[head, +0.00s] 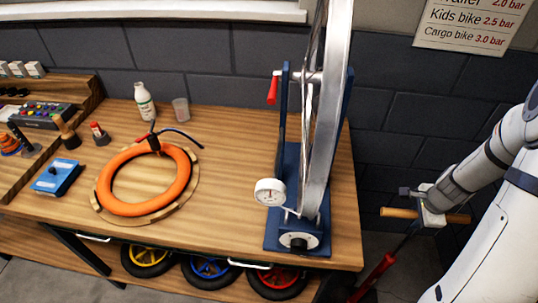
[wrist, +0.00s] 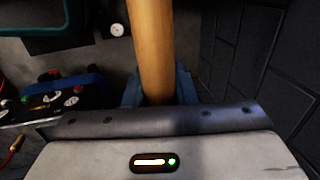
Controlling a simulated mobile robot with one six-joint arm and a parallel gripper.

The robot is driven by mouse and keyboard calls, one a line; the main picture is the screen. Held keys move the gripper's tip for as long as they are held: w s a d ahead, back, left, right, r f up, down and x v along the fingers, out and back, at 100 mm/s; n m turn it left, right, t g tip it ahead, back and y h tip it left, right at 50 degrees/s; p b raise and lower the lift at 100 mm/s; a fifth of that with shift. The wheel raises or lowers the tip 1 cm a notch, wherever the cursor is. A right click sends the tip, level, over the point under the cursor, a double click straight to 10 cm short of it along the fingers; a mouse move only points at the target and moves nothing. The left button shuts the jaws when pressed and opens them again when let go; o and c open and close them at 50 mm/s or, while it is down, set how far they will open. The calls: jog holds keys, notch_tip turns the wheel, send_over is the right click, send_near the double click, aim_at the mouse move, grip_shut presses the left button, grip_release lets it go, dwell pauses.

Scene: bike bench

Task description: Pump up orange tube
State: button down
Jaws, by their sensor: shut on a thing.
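The orange tube (head: 181,190) lies as a rounded ring on a wooden ring board (head: 191,205) on the bench. A black fitting (head: 153,142) with a short dark hose piece (head: 178,131) sits at its far side; I cannot tell how they join. My gripper (head: 432,207) is shut on the wooden crossbar handle (head: 398,212) of a red floor pump (head: 374,275) right of the bench. The handle also fills the upper middle of the wrist view (wrist: 152,45). The pump's foot is out of the head view.
A blue wheel stand (head: 290,225) with a wheel and a white dial gauge (head: 270,191) stands at the bench's right end. A blue box (head: 57,177), a white bottle (head: 145,100) and a cup (head: 181,109) stand around the tube. A pressure sign (head: 470,25) hangs on the wall.

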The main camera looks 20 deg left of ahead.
notch_tip(320, 180, down, 16)
jog(key=b, duration=1.2)
jog(key=shift+s, duration=0.15)
jog(key=shift+b, duration=0.3)
dwell(0.6)
jog(key=shift+f+b, duration=1.75)
jog(key=shift+f, duration=0.25)
jog(key=c, duration=1.1)
grip_release()
jog(key=shift+r, duration=0.2)
